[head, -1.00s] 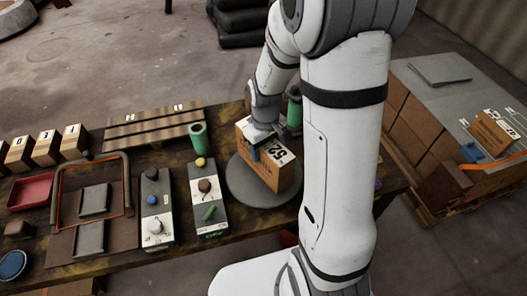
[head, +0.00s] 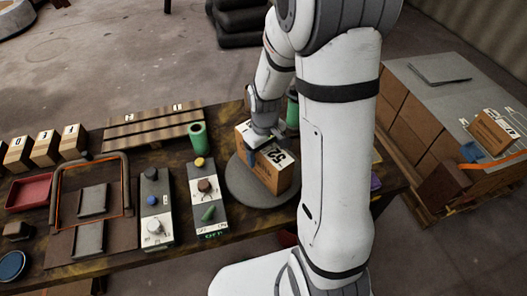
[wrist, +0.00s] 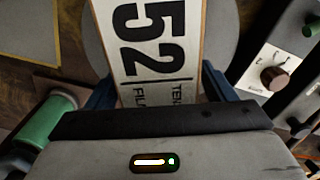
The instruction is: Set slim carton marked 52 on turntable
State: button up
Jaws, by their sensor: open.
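The slim carton marked 52 (head: 268,163) stands on the grey round turntable (head: 243,191) on the workbench. Its white label with 52 faces up and fills the middle of the wrist view (wrist: 155,45). My gripper (head: 262,147) is above the carton in the head view. In the wrist view the blue fingers of my gripper (wrist: 158,92) are apart, one on each side of the carton's top. I cannot tell whether they touch it. My arm hides part of the turntable's right side.
Control boxes with knobs (head: 208,198) stand left of the turntable. A green cylinder (head: 198,137) stands behind them, and another (head: 293,108) is behind the carton. Numbered cartons (head: 45,149) and a red tray (head: 29,192) are at far left. A pallet of boxes (head: 430,110) is at right.

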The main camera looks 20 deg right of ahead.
jog(key=shift+r, duration=0.15)
notch_tip(320, 180, up, 12)
jog(key=shift+f, duration=0.1)
jog(key=s+r+m+t, duration=0.1)
jog(key=s+r+m, duration=0.1)
jog(key=s, duration=0.5)
jog(key=s+r+m+t, duration=0.1)
jog(key=s+r+m, duration=0.1)
jog(key=s+r, duration=0.2)
jog(key=s, duration=0.2)
jog(key=shift+s+r+t, duration=0.35)
jog(key=shift+s+t, duration=0.05)
jog(key=shift+a, duration=0.15)
dwell(1.0)
